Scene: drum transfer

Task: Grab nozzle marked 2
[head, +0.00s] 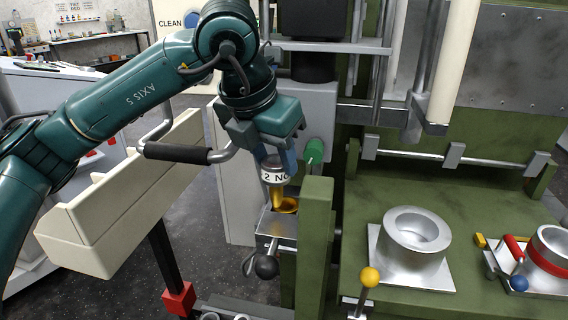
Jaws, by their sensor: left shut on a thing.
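My left gripper (275,153) comes down from the upper left, its fingers pointing downward. It is shut on the nozzle marked 2 (273,172), a silver cylinder with a white band reading "2 NO". The nozzle is upright, and its top is hidden between the fingers. A yellow part (285,204) shows directly below it, over a small metal holder (278,231). I cannot tell whether the nozzle's lower end still sits in the holder. My right gripper is not in view.
A green post (315,240) stands just right of the holder, with a black ball-knobbed lever (266,267) in front. A beige trough (120,205) lies to the left. A silver ring-shaped fitting (415,245) and a yellow-knobbed lever (370,277) are on the green machine bed at right.

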